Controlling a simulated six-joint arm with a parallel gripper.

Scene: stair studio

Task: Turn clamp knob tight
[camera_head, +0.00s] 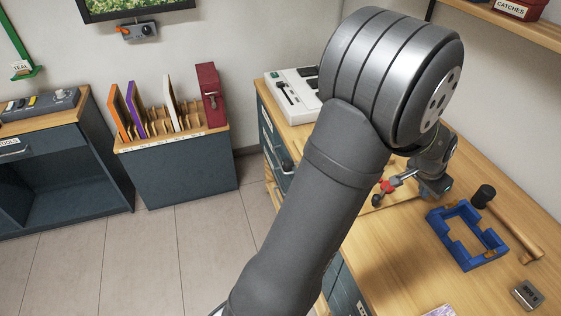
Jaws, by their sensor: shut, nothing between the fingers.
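A small clamp-like piece with a red part (388,186) and a dark rounded end lies on the wooden bench, just left of my wrist. I cannot tell which part of it is the knob. My gripper (430,186) is low over the bench beside this piece, largely hidden by my own wrist and small in view. It is shut and holds nothing. I cannot tell whether it touches the red piece. A blue rectangular frame (466,264) with brown bits at its sides lies on the bench to the right of my gripper.
A mallet-like tool with a black head (486,194) and wooden handle lies right of the blue frame. A grey metal block (527,294) is near the front right. A white device (291,93) stands at the back of the bench. My arm covers the middle of the view.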

